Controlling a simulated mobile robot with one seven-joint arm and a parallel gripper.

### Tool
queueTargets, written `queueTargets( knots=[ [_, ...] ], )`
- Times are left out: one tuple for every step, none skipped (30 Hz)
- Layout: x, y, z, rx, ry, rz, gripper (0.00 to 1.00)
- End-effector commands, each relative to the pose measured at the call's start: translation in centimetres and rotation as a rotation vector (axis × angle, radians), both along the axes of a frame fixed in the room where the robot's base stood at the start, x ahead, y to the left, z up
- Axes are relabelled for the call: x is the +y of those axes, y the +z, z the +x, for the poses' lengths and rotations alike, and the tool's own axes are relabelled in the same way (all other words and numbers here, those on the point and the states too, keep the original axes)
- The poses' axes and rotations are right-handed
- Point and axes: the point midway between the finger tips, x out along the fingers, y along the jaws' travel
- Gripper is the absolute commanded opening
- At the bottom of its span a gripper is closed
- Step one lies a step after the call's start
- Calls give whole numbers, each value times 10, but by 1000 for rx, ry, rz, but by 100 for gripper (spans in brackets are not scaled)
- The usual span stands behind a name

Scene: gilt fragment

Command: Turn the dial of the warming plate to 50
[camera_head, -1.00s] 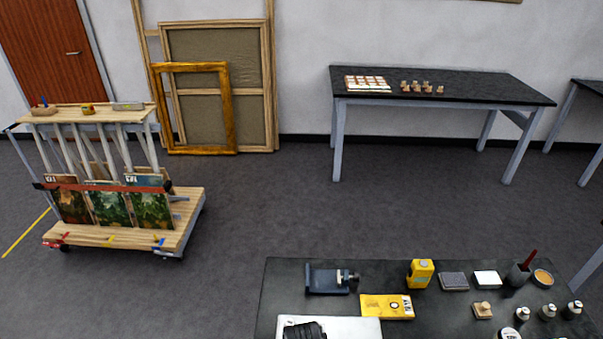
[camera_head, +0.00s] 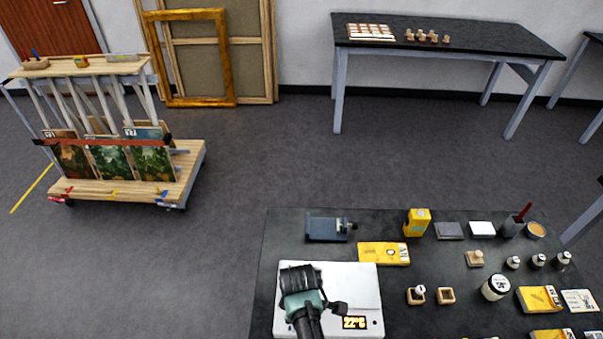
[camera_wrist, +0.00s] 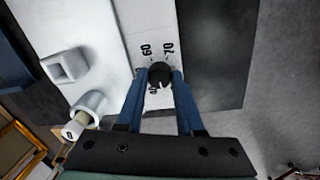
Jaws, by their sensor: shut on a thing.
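Printed marks 60 and 70 show above the dial. Other marks beside and below it are partly covered by the dial and fingers. I cannot clearly read the pointer's setting.
A yellow packet (camera_head: 384,253) lies right behind the plate. A dark blue device (camera_head: 326,228) stands at the table's back left. The floor to the left is clear up to the cart (camera_head: 120,190).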

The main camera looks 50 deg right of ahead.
Motion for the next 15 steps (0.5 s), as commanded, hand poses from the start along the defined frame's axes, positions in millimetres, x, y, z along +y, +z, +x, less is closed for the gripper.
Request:
queueTargets(
  knots=[
    [0,1,1,0,-42,-1,0],
    [0,1,1,-1,-71,-1,0],
    [0,1,1,0,-108,-1,0],
    [0,1,1,-1,-136,-1,0],
    [0,1,1,-1,-165,-1,0],
    [0,1,1,-1,-203,-1,0],
    [0,1,1,-1,-232,-1,0],
    [0,1,1,-1,-261,-1,0],
    [0,1,1,-1,-299,0,0],
    [0,1,1,-1,-327,-1,0],
    [0,0,2,-1,-356,-1,0],
    [0,0,2,0,-393,-1,0],
    [0,0,2,-1,-422,-1,0],
    [0,0,2,-1,-450,-1,0],
    [0,0,2,-2,-489,0,0]
  ],
)
